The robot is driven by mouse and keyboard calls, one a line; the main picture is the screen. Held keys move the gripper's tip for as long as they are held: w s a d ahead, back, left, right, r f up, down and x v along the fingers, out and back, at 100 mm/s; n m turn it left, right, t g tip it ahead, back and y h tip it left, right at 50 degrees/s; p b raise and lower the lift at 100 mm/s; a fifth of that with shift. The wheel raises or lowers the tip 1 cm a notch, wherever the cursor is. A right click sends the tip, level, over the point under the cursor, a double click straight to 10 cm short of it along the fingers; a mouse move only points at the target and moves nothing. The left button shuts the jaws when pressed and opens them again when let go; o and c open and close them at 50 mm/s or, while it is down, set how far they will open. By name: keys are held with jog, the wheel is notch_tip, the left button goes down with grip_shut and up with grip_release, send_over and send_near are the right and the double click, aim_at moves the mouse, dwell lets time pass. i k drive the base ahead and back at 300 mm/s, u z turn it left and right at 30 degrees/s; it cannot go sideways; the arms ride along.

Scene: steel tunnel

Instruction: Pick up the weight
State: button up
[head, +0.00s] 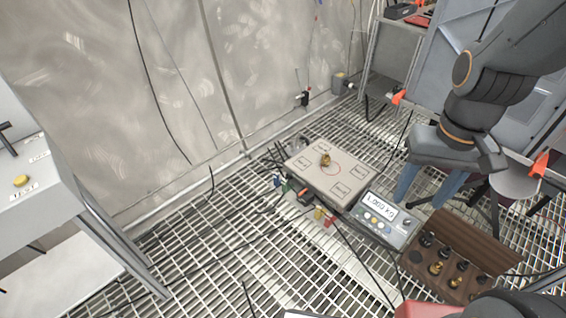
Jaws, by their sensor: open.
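A small brass weight (325,160) stands upright on the flat plate of a scale (335,182), near a red circle marked on the plate. The scale's display (379,204) seems to read 1.000 kg. My gripper (424,198) hangs to the right of the plate, above the floor near the display. Its blue-grey fingers are apart and hold nothing that I can see. A brown wooden block (490,249) in front of my gripper holds several more weights, some brass and some dark. The gap in depth between my gripper and these things is hard to tell.
A pale grey cabinet (35,195) stands at the left. Cables and coloured connectors (318,213) lie along the scale's near left side on the steel grating (200,255). The grating left of the scale is mostly clear.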

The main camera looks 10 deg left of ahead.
aim_at(325, 158)
jog(key=u, duration=0.25)
jog(key=k, duration=0.65)
jog(key=u, duration=0.55)
jog(key=i, duration=0.8)
jog(key=u, duration=0.55)
jog(key=i, duration=0.9)
jog(key=z, duration=0.95)
jog(key=i, duration=0.9)
jog(key=z, duration=0.8)
